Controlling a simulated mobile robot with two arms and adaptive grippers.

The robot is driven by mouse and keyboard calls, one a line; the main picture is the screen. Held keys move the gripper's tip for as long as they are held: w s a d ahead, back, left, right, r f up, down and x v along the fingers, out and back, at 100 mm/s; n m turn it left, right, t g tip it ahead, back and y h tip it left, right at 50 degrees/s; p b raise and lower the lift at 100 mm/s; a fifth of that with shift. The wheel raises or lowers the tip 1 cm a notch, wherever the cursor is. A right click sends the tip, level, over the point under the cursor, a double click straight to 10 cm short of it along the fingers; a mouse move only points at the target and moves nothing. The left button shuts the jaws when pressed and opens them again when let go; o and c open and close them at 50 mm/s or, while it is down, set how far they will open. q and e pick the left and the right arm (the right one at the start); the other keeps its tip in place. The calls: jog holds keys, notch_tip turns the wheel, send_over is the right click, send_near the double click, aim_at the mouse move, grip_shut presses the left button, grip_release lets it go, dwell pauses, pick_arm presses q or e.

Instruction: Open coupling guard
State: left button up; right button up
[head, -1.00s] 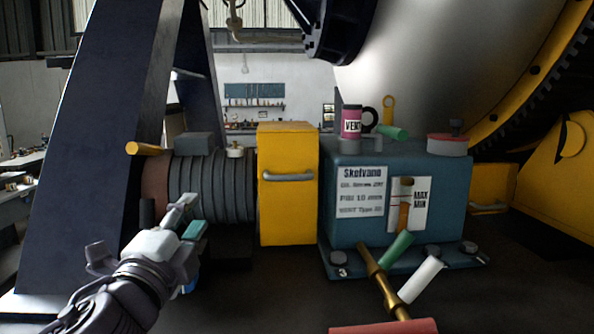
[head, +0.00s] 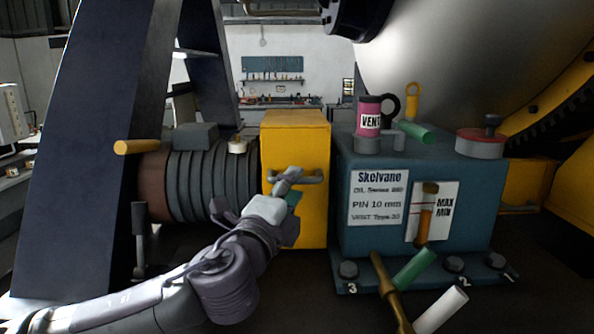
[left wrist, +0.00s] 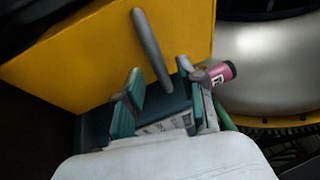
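The coupling guard is a yellow box (head: 296,140) between the ribbed grey motor and the blue gearbox; it looks shut. Its grey bar handle (head: 312,178) runs across the front face. In the left wrist view the guard (left wrist: 100,50) fills the upper left. The handle (left wrist: 150,45) points down toward the gap between the two teal-padded fingers (left wrist: 165,92), which are apart. I cannot tell whether they touch it. My right gripper is not in view.
The blue gearbox (head: 375,235) stands close to the guard's right, with a pink VENT can (head: 369,117) and loose-looking green cylinder (head: 417,132) on top. The ribbed motor (head: 195,183) is on the left. A brass rod (head: 390,290) and white cylinder (head: 441,309) are in front.

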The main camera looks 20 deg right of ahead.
pick_arm(q)
jog(key=shift+p+x, duration=0.3)
jog(key=shift+x, duration=0.8)
jog(key=shift+w, duration=0.1)
jog(key=shift+r, duration=0.1)
jog(key=shift+c, duration=0.5)
jog(key=c, duration=0.6)
grip_shut()
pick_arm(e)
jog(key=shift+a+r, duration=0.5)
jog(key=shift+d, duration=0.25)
